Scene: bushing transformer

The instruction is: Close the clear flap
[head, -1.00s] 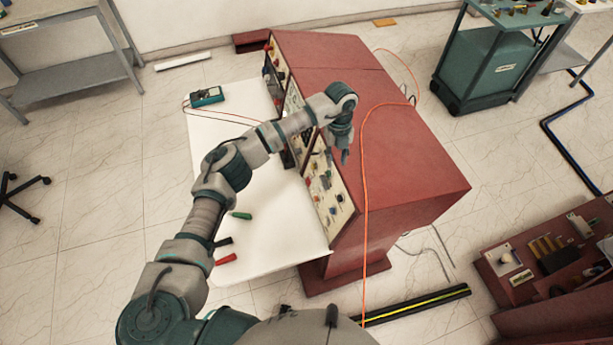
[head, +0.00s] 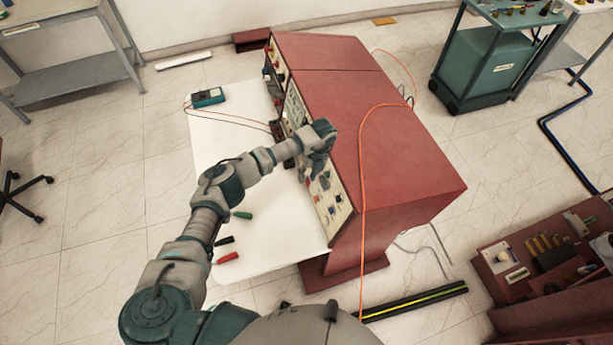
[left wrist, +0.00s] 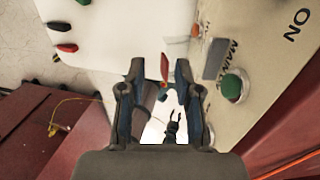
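The red cabinet (head: 400,130) has a pale control panel (head: 330,200) on its left face. In the left wrist view, the two fingers of the left gripper (left wrist: 160,68) are apart, with no thing visibly gripped. A small red part (left wrist: 164,67) shows between the tips. Right of them are a grey rectangular part (left wrist: 215,59) and a green round button (left wrist: 233,85) on the lettered panel. My right gripper is not in view.
A white tabletop (head: 265,240) juts from the cabinet, with a meter (head: 207,97) and green, black and red handled items on it. An orange cable (head: 362,230) runs over the cabinet's top. A green cart (head: 490,65) stands behind right.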

